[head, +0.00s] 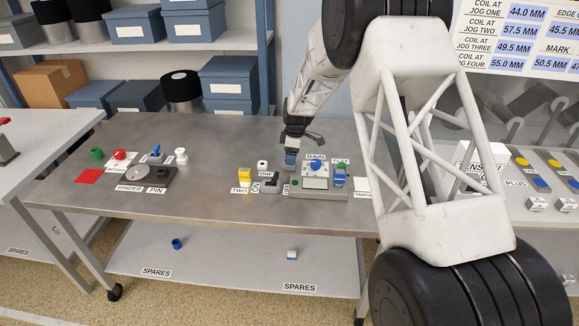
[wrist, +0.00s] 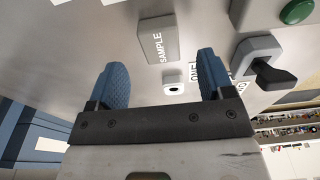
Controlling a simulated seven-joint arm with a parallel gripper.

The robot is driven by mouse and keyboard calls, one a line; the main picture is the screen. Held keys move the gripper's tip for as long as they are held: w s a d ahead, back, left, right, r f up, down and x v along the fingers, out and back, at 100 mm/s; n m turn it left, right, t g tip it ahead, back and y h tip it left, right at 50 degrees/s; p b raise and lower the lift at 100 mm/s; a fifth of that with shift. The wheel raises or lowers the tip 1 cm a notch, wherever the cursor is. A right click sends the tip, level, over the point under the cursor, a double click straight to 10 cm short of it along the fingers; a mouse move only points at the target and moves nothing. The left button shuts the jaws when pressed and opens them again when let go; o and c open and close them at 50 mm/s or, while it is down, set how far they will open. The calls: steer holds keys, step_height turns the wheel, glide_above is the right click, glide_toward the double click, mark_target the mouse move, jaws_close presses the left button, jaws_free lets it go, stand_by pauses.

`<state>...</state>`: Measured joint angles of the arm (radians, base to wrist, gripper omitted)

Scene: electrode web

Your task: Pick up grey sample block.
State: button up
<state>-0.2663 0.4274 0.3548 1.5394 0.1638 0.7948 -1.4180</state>
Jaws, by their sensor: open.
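The grey sample block (wrist: 150,50), marked SAMPLE, lies on the metal table in the wrist view, at the top middle. In the picture it lies just ahead of and between my fingertips, untouched. My gripper (wrist: 163,62) is open, with two blue ridged fingers and nothing between them. In the head view my gripper (head: 291,160) hangs low over the table, left of the gauge box. I cannot make out the sample block in the head view; the gripper may hide it.
A small white block with a dark hole (wrist: 173,88) sits close to the fingers. A black lever on a grey base (wrist: 262,62) is to the right. The gauge box (head: 310,194) stands beside my gripper. A yellow block (head: 244,174) and the winder (head: 135,175) are further left.

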steer(key=shift+a+f, duration=0.15)
steer(key=shift+f, duration=0.95)
steer(key=shift+a+f, duration=0.1)
steer(key=shift+f, duration=0.95)
steer(key=c, duration=1)
steer(key=shift+r, duration=0.1)
step_height(320, 180, up, 10)
